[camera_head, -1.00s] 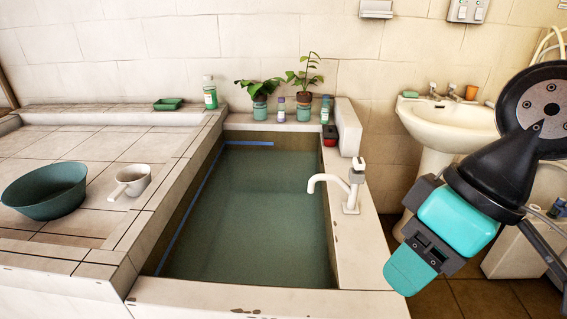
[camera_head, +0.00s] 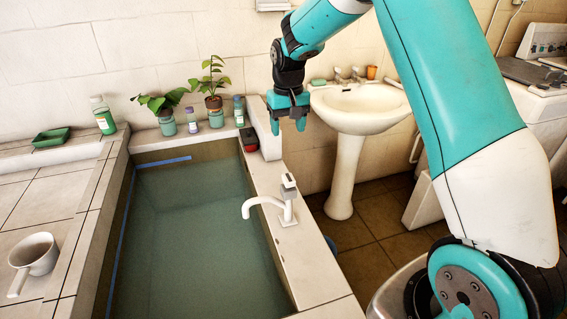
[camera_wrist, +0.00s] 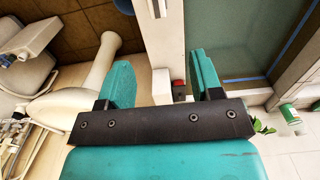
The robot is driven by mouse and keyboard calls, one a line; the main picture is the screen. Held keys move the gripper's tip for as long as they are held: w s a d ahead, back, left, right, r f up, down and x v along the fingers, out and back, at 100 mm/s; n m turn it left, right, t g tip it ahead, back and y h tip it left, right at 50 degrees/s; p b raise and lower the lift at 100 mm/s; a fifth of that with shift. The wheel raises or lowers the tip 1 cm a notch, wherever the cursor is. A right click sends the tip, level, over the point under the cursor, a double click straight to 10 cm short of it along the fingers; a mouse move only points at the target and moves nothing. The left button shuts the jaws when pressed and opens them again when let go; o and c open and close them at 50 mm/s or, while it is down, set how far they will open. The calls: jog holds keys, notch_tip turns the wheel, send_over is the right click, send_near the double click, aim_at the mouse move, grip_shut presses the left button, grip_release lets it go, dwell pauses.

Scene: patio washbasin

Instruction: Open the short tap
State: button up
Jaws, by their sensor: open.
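A white tap (camera_head: 287,210) with a curved spout and a small top handle stands on the right ledge of the water-filled tub, its spout pointing left over the water. Part of a white tap (camera_wrist: 158,8) shows at the top edge in the wrist view. Two small taps (camera_head: 345,75) sit on the back of the pedestal washbasin. The pictures do not settle which one is called short. My gripper (camera_head: 288,124) is open and empty, pointing down, farther back than the tub tap. In the wrist view its two teal fingers (camera_wrist: 162,78) stand apart with nothing between them.
A red-and-black item (camera_head: 249,139) lies at the tub's back right corner. Potted plants (camera_head: 215,115) and bottles (camera_head: 103,115) line the back ledge. The washbasin (camera_head: 358,105) stands right of the tub. A white dipper (camera_head: 38,253) sits on the left tiles.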

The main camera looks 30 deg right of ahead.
aim_at(289, 177)
jog(key=f+p, duration=0.1)
jog(key=f, duration=0.5)
jog(key=f+p, duration=0.1)
jog(key=f, duration=0.4)
jog(key=d+f+p, duration=0.1)
jog(key=f+p, duration=0.1)
jog(key=f, duration=0.4)
jog(key=shift+w+f, duration=0.25)
jog(key=shift+f, duration=0.05)
jog(key=c, duration=0.9)
